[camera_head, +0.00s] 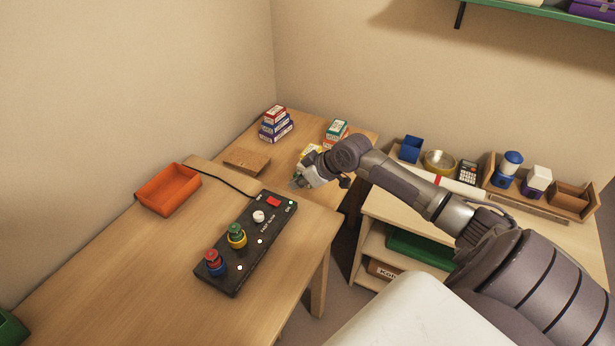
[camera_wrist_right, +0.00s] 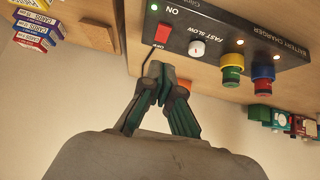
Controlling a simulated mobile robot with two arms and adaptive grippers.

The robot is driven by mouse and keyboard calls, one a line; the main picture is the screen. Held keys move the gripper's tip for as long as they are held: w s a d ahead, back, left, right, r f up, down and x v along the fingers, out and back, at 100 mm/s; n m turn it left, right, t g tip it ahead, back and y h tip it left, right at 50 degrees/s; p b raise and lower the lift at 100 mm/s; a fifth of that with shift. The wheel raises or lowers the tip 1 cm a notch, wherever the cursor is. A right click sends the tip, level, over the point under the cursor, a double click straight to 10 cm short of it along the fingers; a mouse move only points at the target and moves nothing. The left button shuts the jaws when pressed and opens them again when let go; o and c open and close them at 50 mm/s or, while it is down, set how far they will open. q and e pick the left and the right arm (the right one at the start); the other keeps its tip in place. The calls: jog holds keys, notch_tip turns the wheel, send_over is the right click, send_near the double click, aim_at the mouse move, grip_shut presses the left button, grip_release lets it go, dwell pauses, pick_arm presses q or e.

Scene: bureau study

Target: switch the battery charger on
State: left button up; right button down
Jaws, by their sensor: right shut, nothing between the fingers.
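The black battery charger (camera_head: 245,243) lies on the wooden desk. Its red rocker switch (camera_head: 274,202) is at the far end, beside a white knob (camera_head: 258,216) and coloured terminals. I cannot tell which way the rocker is tipped. My right gripper (camera_head: 297,183) is shut and empty near the charger's switch end. Its fingertips (camera_wrist_right: 154,70) appear close to the OFF end; contact cannot be told. My left gripper is not in view.
An orange tray (camera_head: 168,190) stands left of the charger. A brown board (camera_head: 246,161) and stacked small boxes (camera_head: 276,125) lie at the back. A shelf unit (camera_head: 395,208) with cups and a calculator (camera_head: 467,172) stands right. The near desk is clear.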

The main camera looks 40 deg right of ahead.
jog(key=v, duration=0.3)
jog(key=shift+s+d, duration=0.1)
jog(key=shift+s, duration=0.25)
